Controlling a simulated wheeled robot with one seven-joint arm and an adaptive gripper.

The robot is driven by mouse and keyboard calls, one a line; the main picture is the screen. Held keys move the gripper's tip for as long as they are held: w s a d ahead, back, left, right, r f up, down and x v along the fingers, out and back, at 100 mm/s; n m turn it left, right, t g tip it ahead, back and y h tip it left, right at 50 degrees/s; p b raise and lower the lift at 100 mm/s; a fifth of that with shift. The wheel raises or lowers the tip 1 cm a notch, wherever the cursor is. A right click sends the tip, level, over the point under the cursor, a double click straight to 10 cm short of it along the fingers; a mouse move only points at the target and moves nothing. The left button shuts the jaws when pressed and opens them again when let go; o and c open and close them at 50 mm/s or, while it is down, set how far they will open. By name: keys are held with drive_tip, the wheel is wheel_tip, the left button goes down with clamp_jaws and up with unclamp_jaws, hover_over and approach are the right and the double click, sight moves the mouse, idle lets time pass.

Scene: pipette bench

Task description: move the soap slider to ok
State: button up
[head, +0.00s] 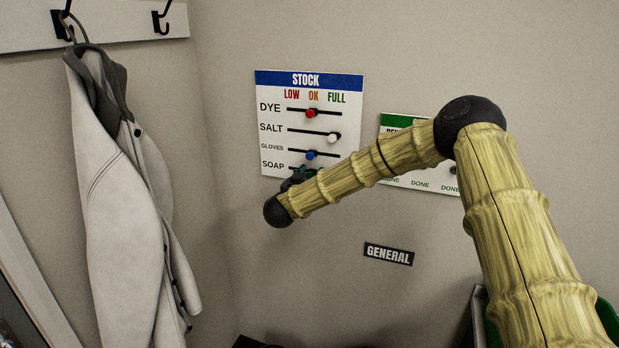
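The white STOCK board (350,110) hangs on the wall, with columns LOW, OK and FULL and rows DYE, SALT, GLOVES and SOAP. The soap row is the lowest, and my forearm and gripper cover most of it. A bit of green, seemingly the soap slider (311,172), shows just above my forearm, roughly below OK; its exact position is hard to tell. My gripper (292,182) is a small dark shape at the left part of the soap row, close to the board. My wrist hides most of it, so its fingers and any contact cannot be made out.
The red dye slider (311,113) and blue gloves slider (310,155) stand at OK; the white salt slider (333,137) is at FULL. A green-headed board (430,186) is partly behind my arm. A GENERAL sign (389,254) is below. A coat (125,190) hangs left.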

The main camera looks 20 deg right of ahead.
drive_tip(key=v, duration=1.2)
